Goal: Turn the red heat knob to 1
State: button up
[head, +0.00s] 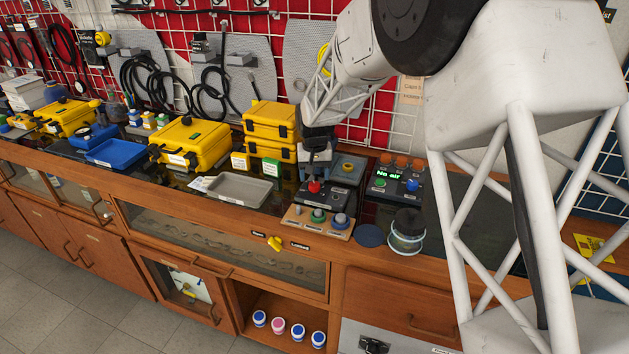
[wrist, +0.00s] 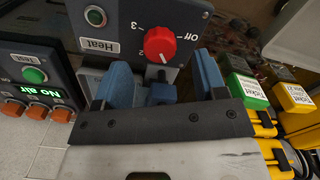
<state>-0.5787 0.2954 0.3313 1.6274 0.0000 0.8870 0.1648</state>
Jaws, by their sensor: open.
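The red heat knob (wrist: 160,43) is on a dark grey panel labelled "Heat" (wrist: 98,46) in the wrist view. The marks Off, 3 and 2 show around it; the mark 1 cannot be made out. A small pale pointer line seems to lie on the knob's lower part in the picture, but its exact setting is unclear. My gripper (wrist: 161,75) is open, its two blue fingers apart, just short of the knob with nothing between them. In the head view the red knob (head: 314,187) shows just below my gripper (head: 317,158).
A control box reading "No air" (head: 388,183) stands just right of the heat box. A wooden block with green and blue-grey knobs (head: 318,217) is in front. A glass jar (head: 407,232) stands front right, a grey tray (head: 243,190) left, and stacked yellow cases (head: 270,130) behind.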

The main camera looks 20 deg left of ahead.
aim_at(316, 184)
jog(key=shift+r, duration=2.2)
jog(key=shift+d, duration=0.1)
jog(key=shift+d+r, duration=0.2)
jog(key=s+d+r+m, duration=0.1)
jog(key=s+d+r, duration=0.4)
jog(key=d, duration=0.4)
jog(key=s+d+r+m+t, duration=0.1)
jog(key=s+d+r, duration=0.4)
jog(key=d, duration=0.5)
jog(key=s+d+r, duration=0.4)
jog(key=d+r, duration=0.1)
jog(key=d, duration=0.4)
jog(key=s+d+f+m, duration=0.1)
jog(key=s+d, duration=0.8)
jog(key=s, duration=0.5)
jog(key=s+d+m+t, duration=0.1)
jog(key=s+d+m, duration=0.1)
jog(key=s+d, duration=0.7)
jog(key=s, duration=0.4)
jog(key=shift+s+d+f+t, duration=0.2)
jog(key=shift+s+f+t, duration=0.1)
jog(key=shift+s+f, duration=0.1)
